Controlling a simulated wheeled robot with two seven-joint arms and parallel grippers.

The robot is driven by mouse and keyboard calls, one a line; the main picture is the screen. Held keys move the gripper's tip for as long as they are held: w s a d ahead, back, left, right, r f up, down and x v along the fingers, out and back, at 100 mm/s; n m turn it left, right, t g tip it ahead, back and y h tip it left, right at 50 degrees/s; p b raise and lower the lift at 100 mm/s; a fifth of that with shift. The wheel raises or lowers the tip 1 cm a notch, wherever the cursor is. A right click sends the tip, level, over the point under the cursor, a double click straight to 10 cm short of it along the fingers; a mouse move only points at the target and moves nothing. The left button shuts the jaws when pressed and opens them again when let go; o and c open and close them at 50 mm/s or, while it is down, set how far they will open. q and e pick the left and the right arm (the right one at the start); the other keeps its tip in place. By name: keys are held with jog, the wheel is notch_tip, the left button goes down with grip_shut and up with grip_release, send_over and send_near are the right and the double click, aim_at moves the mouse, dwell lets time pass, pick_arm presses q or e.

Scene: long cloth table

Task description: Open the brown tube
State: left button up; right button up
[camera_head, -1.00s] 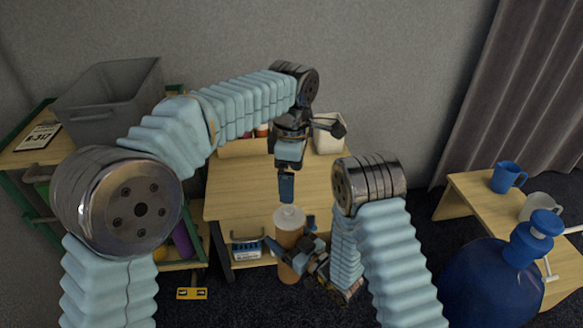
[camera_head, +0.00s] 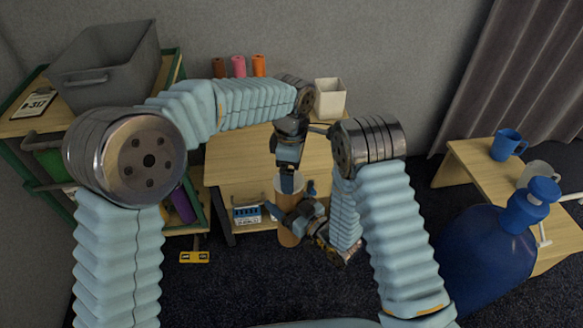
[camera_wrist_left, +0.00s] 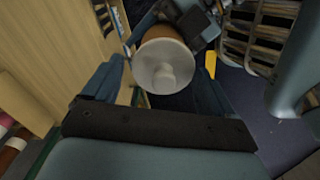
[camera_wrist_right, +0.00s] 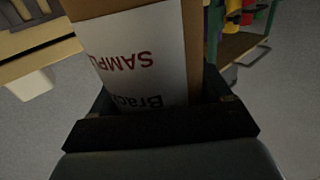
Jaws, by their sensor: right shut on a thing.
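The brown tube (camera_head: 289,236) is held upright in front of the wooden table in the head view. My right gripper (camera_head: 292,214) is shut on its body. In the right wrist view the tube carries a white printed label (camera_wrist_right: 142,62) between the fingers. The tube's white cap (camera_wrist_left: 163,66) with a raised knob faces up in the left wrist view. My left gripper (camera_wrist_left: 155,88) is above the tube, its fingers open on either side of the cap, with gaps visible.
The wooden table (camera_head: 235,160) stands behind the tube, with several coloured spools (camera_head: 238,66) and a white bin (camera_head: 330,98) at its back. A grey crate (camera_head: 105,65) is at left. A blue water bottle (camera_head: 490,260) and mugs (camera_head: 508,144) are at right.

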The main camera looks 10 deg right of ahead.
pick_arm(q)
grip_shut()
dwell(0.3)
jog(key=shift+r, duration=0.15)
dwell(0.3)
jog(key=shift+r, duration=1)
